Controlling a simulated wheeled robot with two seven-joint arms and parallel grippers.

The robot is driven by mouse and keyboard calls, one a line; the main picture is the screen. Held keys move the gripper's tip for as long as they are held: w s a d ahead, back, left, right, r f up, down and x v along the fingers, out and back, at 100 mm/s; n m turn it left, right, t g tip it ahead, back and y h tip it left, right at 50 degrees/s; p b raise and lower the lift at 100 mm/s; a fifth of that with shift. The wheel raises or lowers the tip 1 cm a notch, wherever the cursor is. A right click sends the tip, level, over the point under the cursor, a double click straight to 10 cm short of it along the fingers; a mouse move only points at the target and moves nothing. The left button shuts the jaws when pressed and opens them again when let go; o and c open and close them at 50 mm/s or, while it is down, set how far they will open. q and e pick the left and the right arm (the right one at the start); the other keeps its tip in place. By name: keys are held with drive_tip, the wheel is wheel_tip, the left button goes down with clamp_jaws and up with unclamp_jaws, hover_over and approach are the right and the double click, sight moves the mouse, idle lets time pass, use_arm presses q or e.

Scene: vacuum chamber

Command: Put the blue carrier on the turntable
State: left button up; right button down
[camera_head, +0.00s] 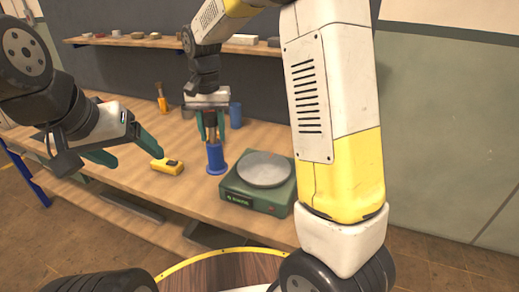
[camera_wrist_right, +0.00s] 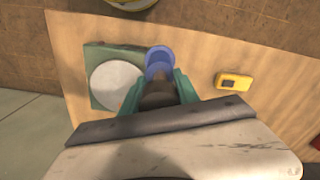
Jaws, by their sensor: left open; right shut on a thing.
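The blue carrier (camera_head: 215,158) is upright beside the left edge of the turntable. My right gripper (camera_head: 211,133) is above it and shut on its upper part; the carrier's blue rim also shows between the fingers in the right wrist view (camera_wrist_right: 158,58). I cannot tell whether its base touches the bench. The turntable (camera_head: 240,190) is a green box with a bare round silver plate (camera_head: 264,168); it also shows in the right wrist view (camera_wrist_right: 98,103), left of the carrier. My left gripper (camera_head: 126,149) is open and empty, at the left over the bench.
A yellow device (camera_head: 167,166) lies on the wooden bench (camera_head: 145,183), left of the carrier. A blue cylinder (camera_head: 236,115) and a brush-like tool (camera_head: 162,99) stand behind. A wall shelf (camera_head: 130,42) holds small items. My right arm's links cross in front of the bench's right side.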

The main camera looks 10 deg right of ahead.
drive_tip(key=w+d+f, duration=0.2)
drive_tip(key=d, duration=0.6)
drive_tip(key=w+d+f, duration=0.2)
drive_tip(key=d+f, duration=0.1)
drive_tip(key=d, duration=0.5)
drive_tip(key=shift+w+f, duration=0.1)
drive_tip(key=c, duration=0.9)
unclamp_jaws()
wheel_tip(320, 180, up, 12)
drive_tip(key=s+r+n+t+y, duration=0.25)
drive_tip(key=s+r, duration=0.25)
drive_tip(key=s, duration=0.8)
drive_tip(key=s+a+f+t, duration=0.2)
drive_tip(key=s+t, duration=0.1)
drive_tip(key=s, duration=0.8)
drive_tip(key=shift+s+f+t, duration=0.2)
drive_tip(key=shift+f+t, duration=0.15)
